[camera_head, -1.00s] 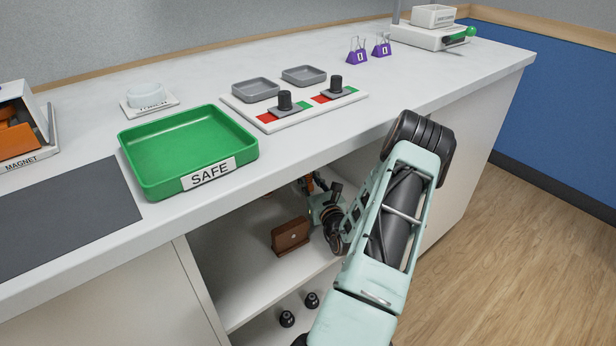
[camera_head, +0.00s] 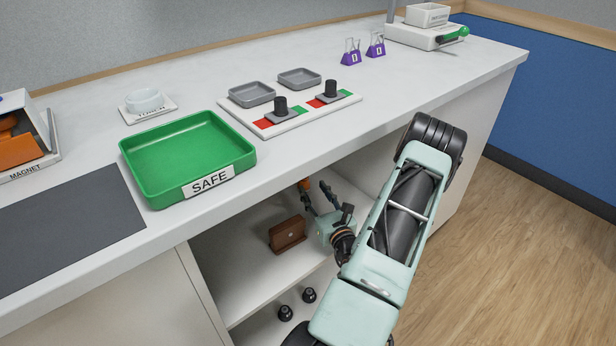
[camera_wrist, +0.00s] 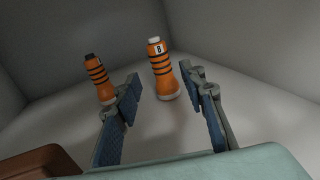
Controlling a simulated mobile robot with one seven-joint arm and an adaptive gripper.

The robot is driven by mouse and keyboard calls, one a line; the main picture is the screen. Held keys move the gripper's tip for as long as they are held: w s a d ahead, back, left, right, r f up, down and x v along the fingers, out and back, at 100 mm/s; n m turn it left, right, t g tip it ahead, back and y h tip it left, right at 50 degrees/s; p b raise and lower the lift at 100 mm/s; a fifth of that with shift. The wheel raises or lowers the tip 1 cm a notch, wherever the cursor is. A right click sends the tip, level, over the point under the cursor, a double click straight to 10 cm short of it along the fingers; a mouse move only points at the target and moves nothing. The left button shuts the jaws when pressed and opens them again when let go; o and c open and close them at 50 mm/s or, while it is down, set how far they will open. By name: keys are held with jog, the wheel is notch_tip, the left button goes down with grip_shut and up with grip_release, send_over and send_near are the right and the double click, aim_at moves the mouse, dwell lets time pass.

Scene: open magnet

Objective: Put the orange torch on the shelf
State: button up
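Two orange, black-ringed, torch-like objects stand inside the cabinet in the wrist view. The nearer one, with a white cap and a "B" label (camera_wrist: 160,70), stands beyond and between my fingers, apart from them. The other, with a dark cap (camera_wrist: 100,79), stands to the left, close behind the left finger. In the head view only a small orange part (camera_head: 304,186) shows under the counter edge. My gripper (camera_wrist: 166,88) is open and empty; in the head view it (camera_head: 317,192) reaches into the cabinet above the shelf (camera_head: 245,294).
A brown box (camera_head: 287,234) stands on the shelf left of my gripper; its edge shows in the wrist view (camera_wrist: 38,162). Black knobs (camera_head: 309,295) sit below. The counter above holds a green SAFE tray (camera_head: 150,198), a switch panel (camera_head: 345,97) and a magnet box (camera_head: 22,150).

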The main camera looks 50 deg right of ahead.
jog(key=shift+v, duration=1.6)
jog(key=shift+s, duration=0.1)
